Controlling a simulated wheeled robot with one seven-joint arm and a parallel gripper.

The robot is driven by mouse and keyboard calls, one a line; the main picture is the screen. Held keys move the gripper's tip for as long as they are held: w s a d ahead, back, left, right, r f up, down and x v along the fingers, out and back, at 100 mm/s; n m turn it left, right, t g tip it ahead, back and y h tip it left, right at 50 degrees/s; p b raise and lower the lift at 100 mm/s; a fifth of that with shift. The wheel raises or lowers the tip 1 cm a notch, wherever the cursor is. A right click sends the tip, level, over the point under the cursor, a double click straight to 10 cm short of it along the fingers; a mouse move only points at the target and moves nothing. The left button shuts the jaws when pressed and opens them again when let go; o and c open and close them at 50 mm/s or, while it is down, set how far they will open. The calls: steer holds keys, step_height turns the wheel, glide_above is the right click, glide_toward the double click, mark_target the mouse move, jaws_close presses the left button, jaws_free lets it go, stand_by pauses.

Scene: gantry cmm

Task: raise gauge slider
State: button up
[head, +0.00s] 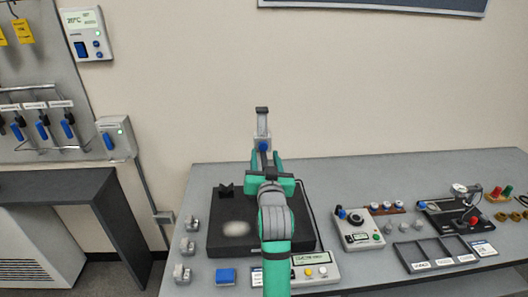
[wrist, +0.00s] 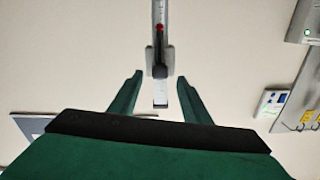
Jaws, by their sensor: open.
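The height gauge (head: 262,122) stands upright behind the dark granite plate, a pale column with a dark cap. A slider with a blue part (head: 263,146) sits low on the visible column, just above my gripper (head: 265,156). In the wrist view the gauge column (wrist: 159,12) runs down from the top edge, with a red spot and a grey-and-black block (wrist: 160,62) on it. My gripper (wrist: 160,76) is open there, one green finger on each side of the column, with gaps and no visible contact. My arm hides the gauge's foot in the head view.
The dark granite plate (head: 215,238) carries a small black block. A button box (head: 315,270), a dial device (head: 357,232) and a compartment tray (head: 437,254) stand right.

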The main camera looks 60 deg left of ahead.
steer(key=v, duration=0.6)
steer(key=shift+s+d, duration=0.1)
steer(key=shift+d, duration=0.05)
stand_by(0.3)
